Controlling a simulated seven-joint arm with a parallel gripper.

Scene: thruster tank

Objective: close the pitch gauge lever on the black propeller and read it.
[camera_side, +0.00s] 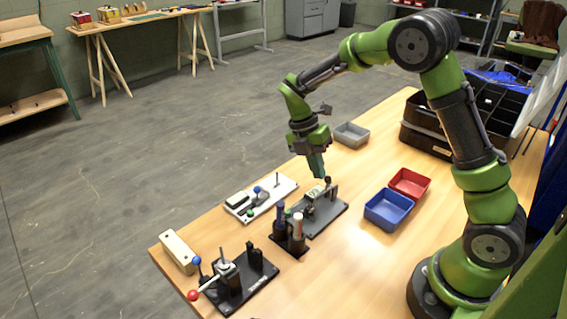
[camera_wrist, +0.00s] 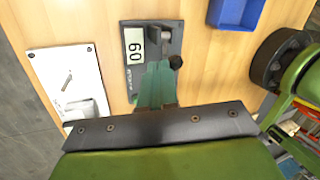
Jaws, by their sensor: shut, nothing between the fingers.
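The likely pitch gauge is a dark grey plate (camera_side: 325,217) with a small pale display and a post with a black knob (camera_side: 328,181). In the wrist view the plate (camera_wrist: 160,27) shows a display (camera_wrist: 136,45) with sideways digits that look like 60 or 09. A short grey bar there leads to the black knob (camera_wrist: 176,62). My gripper (camera_side: 317,172) is shut and empty, pointing down just above the plate. Its teal fingers (camera_wrist: 155,88) are close to the knob in the wrist view; contact cannot be told. I cannot pick out a black propeller.
A white plate fixture (camera_side: 262,208) lies left of the gauge. A black rack (camera_side: 289,243) of coloured cylinders stands in front. A black-based fixture (camera_side: 240,287) with red and blue balls is nearer the front. Blue (camera_side: 389,211) and red (camera_side: 409,184) bins stand right.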

